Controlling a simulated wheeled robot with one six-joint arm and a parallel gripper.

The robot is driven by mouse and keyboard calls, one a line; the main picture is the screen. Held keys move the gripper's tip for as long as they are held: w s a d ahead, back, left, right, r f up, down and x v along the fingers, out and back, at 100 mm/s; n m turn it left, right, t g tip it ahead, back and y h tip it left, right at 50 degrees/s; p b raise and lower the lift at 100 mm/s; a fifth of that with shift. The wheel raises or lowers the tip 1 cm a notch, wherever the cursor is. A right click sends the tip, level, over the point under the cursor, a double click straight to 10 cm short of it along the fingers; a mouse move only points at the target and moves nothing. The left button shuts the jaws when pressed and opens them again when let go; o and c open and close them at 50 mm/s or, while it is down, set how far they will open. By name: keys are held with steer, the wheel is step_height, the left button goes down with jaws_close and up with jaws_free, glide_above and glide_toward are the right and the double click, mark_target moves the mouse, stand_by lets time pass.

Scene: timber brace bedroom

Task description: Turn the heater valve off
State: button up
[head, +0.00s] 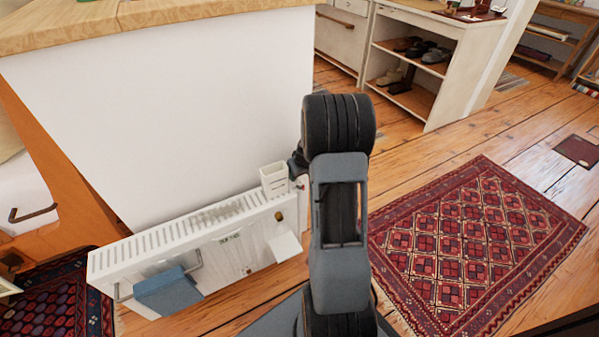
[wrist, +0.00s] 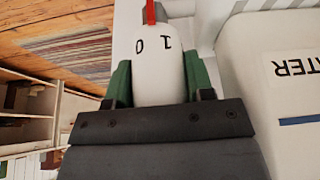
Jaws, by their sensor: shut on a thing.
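The white heater (head: 200,248) stands low against the white panel in the head view. Its valve is a white rounded knob (wrist: 158,75) marked 0 and 1, seen upside down in the wrist view. A red pointer (wrist: 150,12) shows just beyond the knob, roughly between the two digits. My gripper (wrist: 158,88) is shut on the knob, with one green finger pad against each side. In the head view my arm stands in front of the heater's right end and largely hides the gripper and knob.
A white container (head: 273,182) sits on the heater's right end; a white body lettered "TER" (wrist: 293,68) is close to my gripper's right. A blue cloth (head: 168,290) hangs on the heater's front. A red patterned rug (head: 475,240) lies right of my arm. Shoe shelves (head: 415,65) stand behind.

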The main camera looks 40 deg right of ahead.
stand_by(0.3)
steer(key=o, duration=0.9)
steer(key=p+v, duration=0.4)
steer(key=v, duration=0.9)
steer(key=shift+s+r, duration=0.15)
steer(key=shift+r, duration=0.2)
